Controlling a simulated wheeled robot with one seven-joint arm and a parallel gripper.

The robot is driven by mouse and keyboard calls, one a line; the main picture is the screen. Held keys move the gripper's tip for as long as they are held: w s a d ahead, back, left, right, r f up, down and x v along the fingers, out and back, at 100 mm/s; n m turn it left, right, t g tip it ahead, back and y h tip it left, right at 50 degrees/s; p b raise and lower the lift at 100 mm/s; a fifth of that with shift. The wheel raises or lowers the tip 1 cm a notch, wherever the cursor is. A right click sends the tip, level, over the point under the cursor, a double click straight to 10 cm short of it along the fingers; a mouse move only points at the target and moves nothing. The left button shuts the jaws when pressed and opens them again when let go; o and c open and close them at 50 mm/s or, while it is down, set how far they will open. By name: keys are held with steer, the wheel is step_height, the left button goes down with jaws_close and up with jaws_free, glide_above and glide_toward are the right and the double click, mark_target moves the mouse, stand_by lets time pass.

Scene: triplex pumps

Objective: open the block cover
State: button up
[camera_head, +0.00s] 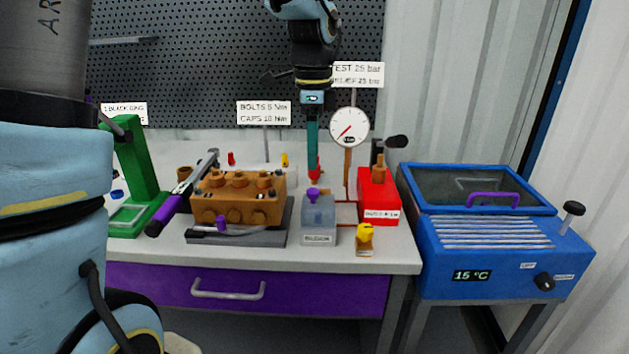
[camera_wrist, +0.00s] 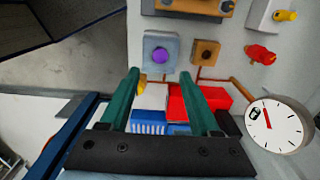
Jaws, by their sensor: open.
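A blue cabinet (camera_head: 500,262) with a 15 °C display stands at the right. Its blue-framed cover (camera_head: 476,211) has a dark see-through pane and a purple handle (camera_head: 492,200), and it appears to lie shut on the top. I cannot tell for sure that this is the block cover. My gripper (camera_head: 313,178) points down above the back of the bench, left of the gauge and well left of the cabinet. In the wrist view its two teal fingers (camera_wrist: 159,74) are apart with nothing between the tips. The handle is not identifiable there.
A brown pump block (camera_head: 238,205), a grey box with a purple knob (camera_head: 318,220) and a red box (camera_head: 378,203) stand on the bench. A round gauge (camera_head: 350,127) rises close beside my gripper. A green stand (camera_head: 138,175) is at the left.

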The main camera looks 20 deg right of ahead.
mark_target(313, 189)
step_height(313, 189, down, 8)
steer(key=shift+f+p, duration=0.1)
steer(key=shift+p, duration=0.45)
jaws_close()
stand_by(1.2)
